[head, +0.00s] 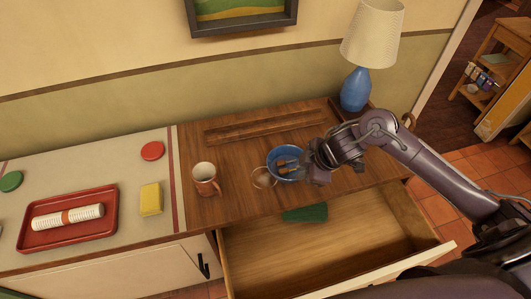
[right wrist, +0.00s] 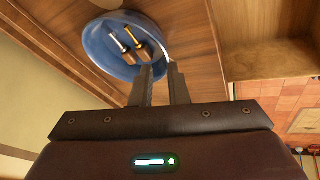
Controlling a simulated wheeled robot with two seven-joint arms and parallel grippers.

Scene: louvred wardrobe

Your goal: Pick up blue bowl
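The blue bowl (head: 284,152) stands on the wooden top, near the front edge above the open drawer. My right gripper (head: 305,166) is at the bowl's right side. In the right wrist view its two fingers (right wrist: 161,72) are apart with a gap between them, close to the bowl's near rim. Whether they touch the rim is unclear. My left gripper is not in view.
A blue lamp (head: 355,88) stands behind right. The drawer (head: 345,252) below is open, with a green item (head: 306,213) at its back. A red tray (head: 68,247) lies far left.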

